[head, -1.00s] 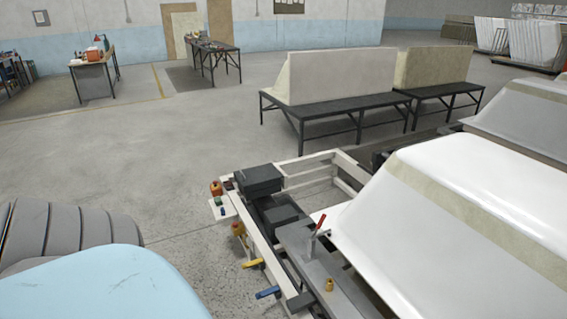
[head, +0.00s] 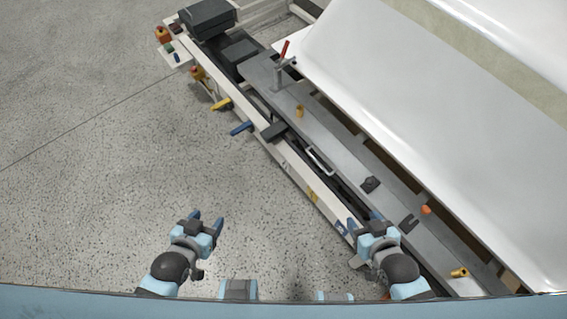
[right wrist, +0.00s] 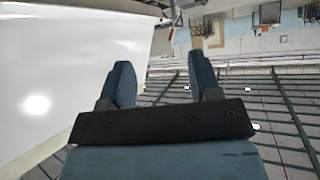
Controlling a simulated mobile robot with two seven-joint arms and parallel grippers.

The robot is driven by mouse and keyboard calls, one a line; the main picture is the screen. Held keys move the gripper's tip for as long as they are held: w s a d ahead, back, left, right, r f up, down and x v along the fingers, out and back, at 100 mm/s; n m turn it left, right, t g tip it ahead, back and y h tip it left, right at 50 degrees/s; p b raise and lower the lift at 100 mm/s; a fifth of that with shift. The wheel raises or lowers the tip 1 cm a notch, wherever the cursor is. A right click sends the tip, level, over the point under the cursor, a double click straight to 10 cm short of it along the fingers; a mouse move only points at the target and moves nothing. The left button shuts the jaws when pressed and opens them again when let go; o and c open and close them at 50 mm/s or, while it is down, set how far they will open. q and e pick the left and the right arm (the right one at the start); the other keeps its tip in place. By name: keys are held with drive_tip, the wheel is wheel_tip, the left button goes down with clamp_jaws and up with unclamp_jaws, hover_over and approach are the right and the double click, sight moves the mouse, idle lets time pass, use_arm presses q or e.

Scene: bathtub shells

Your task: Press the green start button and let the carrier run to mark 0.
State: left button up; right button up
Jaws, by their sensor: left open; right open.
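The small control panel (head: 173,52) sits at the far left end of the white rail frame (head: 268,148). A small green button (head: 169,48) shows on it, between a red mushroom button on yellow (head: 162,35) and a blue button (head: 177,57). A long grey plate (head: 340,145), possibly the carrier, lies beside the rail next to a white tub shell (head: 420,110). I cannot read any mark 0. My left gripper (head: 206,220) is open and empty over the floor, well short of the panel. My right gripper (head: 364,220) is open, near the rail; its spread fingers show in the right wrist view (right wrist: 160,85).
A yellow lever (head: 221,104) and a blue lever (head: 241,128) stick out from the rail. A second red button (head: 197,72) hangs below the panel. A red-handled clamp (head: 280,70) stands on the plate. The floor (head: 90,170) at left is clear.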

drive_tip(key=shift+s+f, duration=0.15)
drive_tip(key=shift+f, duration=0.05)
drive_tip(key=shift+r, duration=0.2)
clamp_jaws()
idle(1.6)
